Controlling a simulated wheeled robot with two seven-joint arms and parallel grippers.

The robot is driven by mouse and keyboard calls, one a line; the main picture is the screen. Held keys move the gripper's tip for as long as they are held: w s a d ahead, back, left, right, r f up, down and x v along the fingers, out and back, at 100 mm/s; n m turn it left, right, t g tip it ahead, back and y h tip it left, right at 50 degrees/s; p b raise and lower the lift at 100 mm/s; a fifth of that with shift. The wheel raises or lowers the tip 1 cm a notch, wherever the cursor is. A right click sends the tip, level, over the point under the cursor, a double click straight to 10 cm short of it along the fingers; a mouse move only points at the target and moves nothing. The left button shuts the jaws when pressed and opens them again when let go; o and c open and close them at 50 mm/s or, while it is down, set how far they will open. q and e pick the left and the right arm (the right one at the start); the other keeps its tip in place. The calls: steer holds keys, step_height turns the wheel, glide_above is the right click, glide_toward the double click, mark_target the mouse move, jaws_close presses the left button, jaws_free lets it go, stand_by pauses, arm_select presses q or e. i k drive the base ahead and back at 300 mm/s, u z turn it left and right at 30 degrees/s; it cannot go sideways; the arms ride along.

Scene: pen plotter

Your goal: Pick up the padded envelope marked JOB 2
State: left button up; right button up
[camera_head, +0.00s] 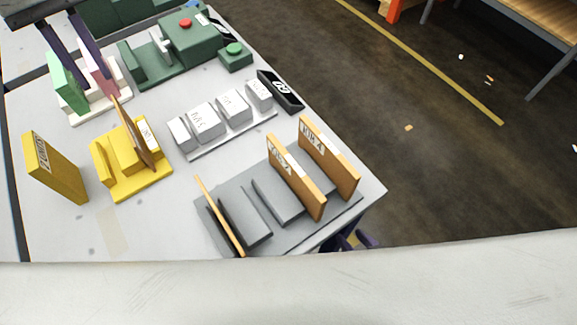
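Two brown padded envelopes stand on edge in a grey rack (290,240) near the table's right corner. The left one (308,190) has a label that seems to end in 2; the outer one (338,170) seems to end in 4. The lettering is small. A third envelope (218,213) stands edge-on at the rack's left, its label unseen. My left gripper (90,58) is open at the upper left, by a green and a pink block, far from the rack. Dark fingers of my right gripper (356,240) show beyond the table edge near the rack, mostly hidden.
White labelled blocks (205,120) sit mid-table. A green machine (190,42) with a red button is behind. A pale surface fills the foreground.

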mark_target(309, 194)
steer(key=k, duration=1.45)
